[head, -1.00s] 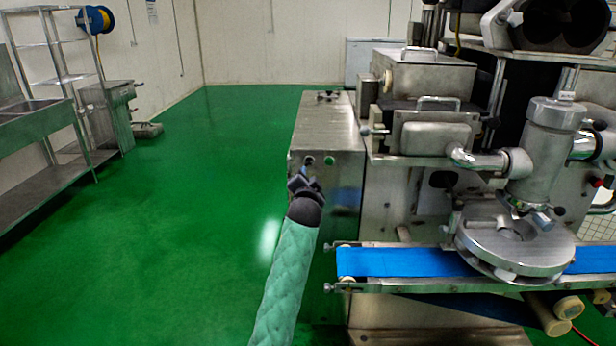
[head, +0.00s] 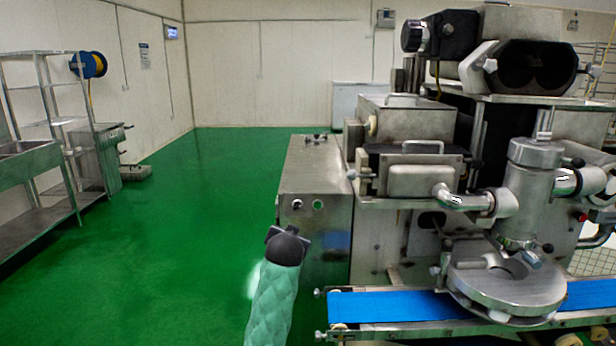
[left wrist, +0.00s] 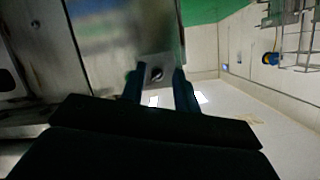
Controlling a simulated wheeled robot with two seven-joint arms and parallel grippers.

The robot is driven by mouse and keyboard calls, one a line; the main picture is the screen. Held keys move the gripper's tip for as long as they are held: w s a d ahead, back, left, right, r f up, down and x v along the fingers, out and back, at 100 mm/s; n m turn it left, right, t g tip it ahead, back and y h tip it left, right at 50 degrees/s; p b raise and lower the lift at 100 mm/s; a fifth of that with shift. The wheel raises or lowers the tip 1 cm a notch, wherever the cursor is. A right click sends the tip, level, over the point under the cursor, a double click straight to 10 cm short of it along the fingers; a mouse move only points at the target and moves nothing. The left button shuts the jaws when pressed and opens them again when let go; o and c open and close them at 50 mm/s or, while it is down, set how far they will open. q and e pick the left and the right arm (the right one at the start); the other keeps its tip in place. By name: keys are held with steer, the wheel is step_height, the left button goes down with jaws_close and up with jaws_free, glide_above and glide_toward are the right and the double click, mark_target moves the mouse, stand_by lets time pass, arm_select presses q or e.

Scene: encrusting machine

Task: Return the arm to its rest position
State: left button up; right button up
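My left arm, in a green quilted sleeve, rises from the bottom middle of the head view. Its dark left gripper (head: 288,236) is in front of the steel cabinet (head: 318,172), just below the cabinet's buttons. A white-rimmed button (head: 297,203) and a green button (head: 317,204) show above it. In the left wrist view the two fingers of the left gripper (left wrist: 159,90) stand apart with nothing between them. A dark round knob on a metal face (left wrist: 157,73) shows beyond the gap; I cannot tell the distance. My right gripper is in neither view.
The encrusting machine (head: 420,180) fills the right side, with a blue conveyor belt (head: 390,306) and a round steel disc unit (head: 505,290). The green floor (head: 170,250) is clear on the left. Shelving and a sink (head: 30,160) stand along the left wall.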

arm_select(q)
steer(key=s+a+f+n+g, duration=0.1)
steer(key=s+a+f+g, duration=0.2)
steer(key=s+f, duration=0.9)
steer(key=s+a+f+g, duration=0.4)
steer(key=s+f, duration=0.8)
steer(key=s, duration=1.4)
steer(key=s+a+f+n+g+h, duration=0.1)
steer(key=s+a+f+g, duration=0.2)
steer(key=s+f, duration=0.9)
steer(key=s+g, duration=0.2)
steer(key=s, duration=0.6)
steer(key=shift+a+f+n+g, duration=0.15)
steer(key=shift+a+n+g, duration=0.15)
steer(key=shift+w, duration=0.1)
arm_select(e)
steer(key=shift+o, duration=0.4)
